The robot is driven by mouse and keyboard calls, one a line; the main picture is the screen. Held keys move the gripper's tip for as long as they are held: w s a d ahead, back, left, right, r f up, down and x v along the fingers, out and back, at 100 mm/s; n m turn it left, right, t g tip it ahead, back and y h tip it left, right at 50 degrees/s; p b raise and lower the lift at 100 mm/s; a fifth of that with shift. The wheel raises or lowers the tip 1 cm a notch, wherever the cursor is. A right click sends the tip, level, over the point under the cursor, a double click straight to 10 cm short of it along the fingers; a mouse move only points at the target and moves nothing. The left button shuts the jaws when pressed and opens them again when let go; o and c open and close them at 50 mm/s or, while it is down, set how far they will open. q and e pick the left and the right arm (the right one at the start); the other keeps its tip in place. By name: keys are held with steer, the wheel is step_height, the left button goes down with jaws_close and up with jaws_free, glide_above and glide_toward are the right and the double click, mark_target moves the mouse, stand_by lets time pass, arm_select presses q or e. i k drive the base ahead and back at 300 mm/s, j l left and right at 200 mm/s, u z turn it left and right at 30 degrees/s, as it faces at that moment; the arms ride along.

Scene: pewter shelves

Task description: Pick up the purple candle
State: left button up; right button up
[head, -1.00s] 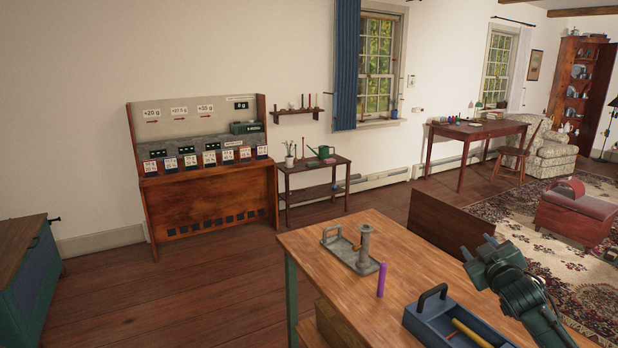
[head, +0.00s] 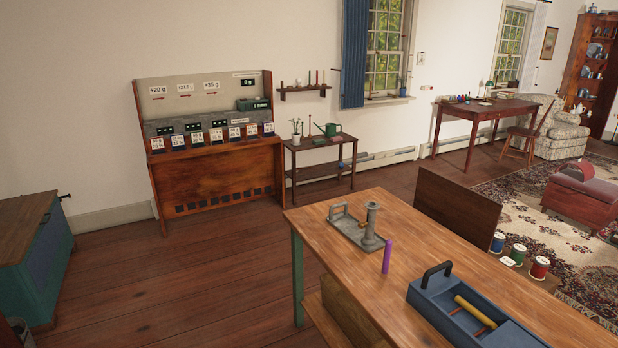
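The purple candle (head: 387,256) stands upright on the wooden table (head: 440,241), in the lower middle of the head view. Just behind it is a grey tray (head: 345,229) with a handle and a grey candlestick (head: 371,226). A blue caddy (head: 428,296) with a dark handle stands to the right and in front of the candle, with a yellow rod-like thing (head: 474,311) in it. Neither of my grippers shows in the head view now.
Several spools (head: 518,254) sit on a low surface beyond the table's right side. A brown panel (head: 457,207) stands behind the table. A blue-green chest (head: 38,258) is at far left. Wooden floor (head: 190,285) lies open left of the table.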

mark_target(386, 258)
steer(key=i+z, duration=0.25)
steer(key=z, duration=0.15)
steer(key=i+z, duration=0.25)
steer(key=z, duration=0.15)
steer(key=i+z, duration=0.4)
steer(key=i+j+z, duration=0.2)
steer(key=z, duration=0.2)
steer(key=i, duration=0.05)
